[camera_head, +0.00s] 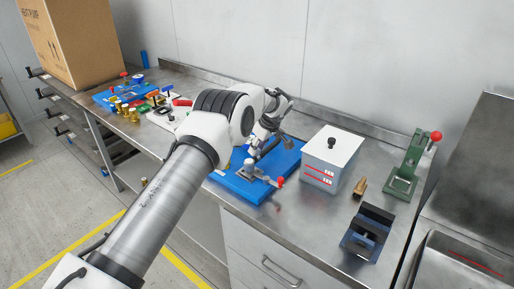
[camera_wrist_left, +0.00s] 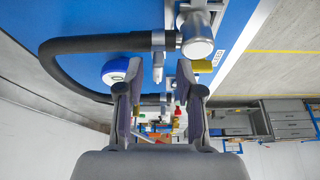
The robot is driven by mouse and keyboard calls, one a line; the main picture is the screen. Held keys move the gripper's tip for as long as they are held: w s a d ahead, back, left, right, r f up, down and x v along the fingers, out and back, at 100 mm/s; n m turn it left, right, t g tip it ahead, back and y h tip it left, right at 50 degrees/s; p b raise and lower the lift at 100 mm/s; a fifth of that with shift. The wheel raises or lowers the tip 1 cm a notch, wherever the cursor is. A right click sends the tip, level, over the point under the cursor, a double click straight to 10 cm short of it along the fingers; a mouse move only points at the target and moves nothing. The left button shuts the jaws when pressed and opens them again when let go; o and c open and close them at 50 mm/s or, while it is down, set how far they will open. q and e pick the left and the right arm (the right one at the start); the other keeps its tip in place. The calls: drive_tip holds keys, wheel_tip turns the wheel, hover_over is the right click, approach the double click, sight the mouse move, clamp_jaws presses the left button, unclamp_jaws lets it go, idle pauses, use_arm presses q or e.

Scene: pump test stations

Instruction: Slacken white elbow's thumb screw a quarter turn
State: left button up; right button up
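My left gripper (camera_head: 254,152) hangs low over a blue board (camera_head: 238,188) on the steel bench. In the left wrist view my left gripper (camera_wrist_left: 159,80) shows its two dark fingers apart. A small pale metal piece (camera_wrist_left: 158,64) stands in the gap between the fingertips, with room showing on both sides. It joins a light fitting (camera_wrist_left: 165,40) at the end of a black hose (camera_wrist_left: 90,43). I cannot tell for sure which part is the white elbow or its thumb screw. My right gripper is in neither view.
A silver cylinder (camera_wrist_left: 197,40) and a blue-and-white cap (camera_wrist_left: 115,70) stand close to the fingers. A red-tipped clamp (camera_head: 279,182), a white-lidded box (camera_head: 330,158), a blue vise (camera_head: 368,232) and a green press (camera_head: 408,168) are to the right. A cardboard box (camera_head: 72,42) is far left.

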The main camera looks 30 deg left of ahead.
use_arm(q)
drive_tip(key=v, duration=1.1)
drive_tip(key=shift+r, duration=0.1)
